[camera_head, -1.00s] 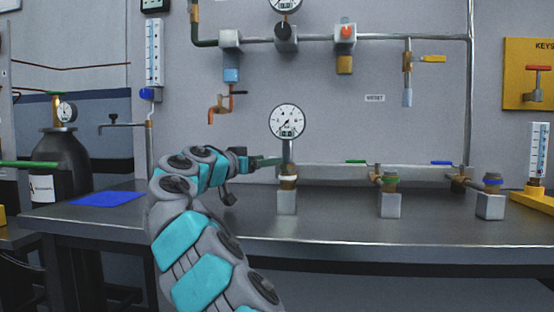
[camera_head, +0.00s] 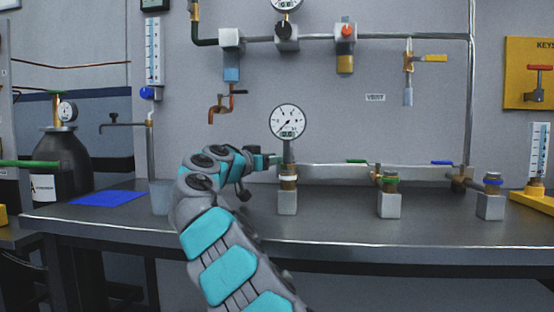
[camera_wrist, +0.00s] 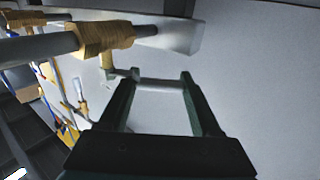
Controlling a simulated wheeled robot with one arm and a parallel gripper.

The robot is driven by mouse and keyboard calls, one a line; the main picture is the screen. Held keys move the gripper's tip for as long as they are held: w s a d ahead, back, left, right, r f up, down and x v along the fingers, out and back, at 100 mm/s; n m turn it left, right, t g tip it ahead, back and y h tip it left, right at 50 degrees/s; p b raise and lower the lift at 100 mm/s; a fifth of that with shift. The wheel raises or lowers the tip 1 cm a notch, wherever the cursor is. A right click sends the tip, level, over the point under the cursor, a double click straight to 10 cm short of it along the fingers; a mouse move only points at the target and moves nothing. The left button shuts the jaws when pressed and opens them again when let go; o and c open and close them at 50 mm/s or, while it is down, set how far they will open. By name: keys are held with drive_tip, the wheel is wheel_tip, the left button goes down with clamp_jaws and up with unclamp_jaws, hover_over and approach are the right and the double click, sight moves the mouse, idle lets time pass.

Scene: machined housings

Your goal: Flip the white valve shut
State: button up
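A pale lever (camera_wrist: 162,85) lies across the gap between the fingertips, beside a brass fitting (camera_wrist: 106,38). I cannot tell whether the fingers touch it. The valve's lever is hidden in the head view.
The pressure gauge (camera_head: 288,121) rises right behind the gripper. The front of the bench (camera_head: 350,228) is clear.

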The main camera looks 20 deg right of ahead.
clamp_jaws()
idle(0.4)
